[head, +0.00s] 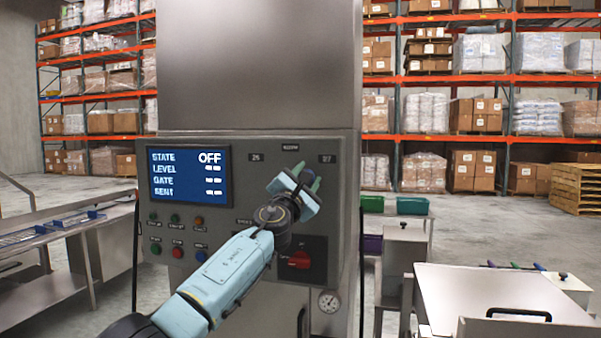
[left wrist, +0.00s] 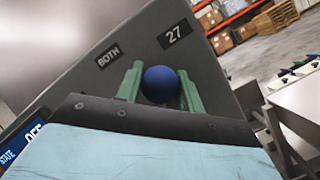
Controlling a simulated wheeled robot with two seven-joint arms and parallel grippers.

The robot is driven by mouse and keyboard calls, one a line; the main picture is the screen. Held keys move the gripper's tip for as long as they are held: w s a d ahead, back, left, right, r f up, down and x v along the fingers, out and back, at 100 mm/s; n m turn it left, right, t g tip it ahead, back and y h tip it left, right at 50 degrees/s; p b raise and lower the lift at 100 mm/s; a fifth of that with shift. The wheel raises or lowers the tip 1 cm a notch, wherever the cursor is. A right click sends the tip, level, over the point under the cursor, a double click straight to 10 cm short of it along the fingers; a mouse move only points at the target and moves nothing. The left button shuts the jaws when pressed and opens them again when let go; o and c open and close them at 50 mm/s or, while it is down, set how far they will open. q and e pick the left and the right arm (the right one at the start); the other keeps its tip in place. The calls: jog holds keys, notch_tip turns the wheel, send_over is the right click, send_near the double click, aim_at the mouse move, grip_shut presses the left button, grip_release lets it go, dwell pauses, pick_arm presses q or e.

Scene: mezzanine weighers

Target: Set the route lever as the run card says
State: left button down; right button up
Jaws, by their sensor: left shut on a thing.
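The grey control panel (head: 225,215) faces me, with the plates 26 (head: 256,157), BOTH (head: 290,148) and 27 (head: 327,158) along its top. My left gripper (head: 306,178) is in front of the panel, just below these plates. In the left wrist view its green fingers stand on both sides of a blue ball knob (left wrist: 160,85), shut on it. The knob appears below the plate 27 (left wrist: 174,35) and right of the plate BOTH (left wrist: 107,60). The lever's shaft is hidden, and the gripper covers the knob in the head view. I cannot make out a run card.
The blue screen (head: 189,174) reads STATE OFF, with dashes for the other lines. Push buttons sit below it. A red rotary switch (head: 300,260) is under my wrist. A steel table (head: 490,290) stands at the right, a conveyor (head: 50,235) at the left.

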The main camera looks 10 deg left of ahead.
pick_arm(q)
jog(key=shift+d+f+m, duration=0.15)
jog(key=shift+d+m, duration=0.05)
jog(key=shift+m, duration=0.2)
jog(key=c, duration=0.9)
grip_release()
jog(key=shift+s+a+p, duration=0.2)
jog(key=shift+s+p, duration=0.1)
jog(key=shift+p, duration=0.4)
jog(key=p+v, duration=0.3)
jog(key=v, duration=0.9)
jog(key=shift+s+f, duration=0.15)
jog(key=shift+s, duration=0.2)
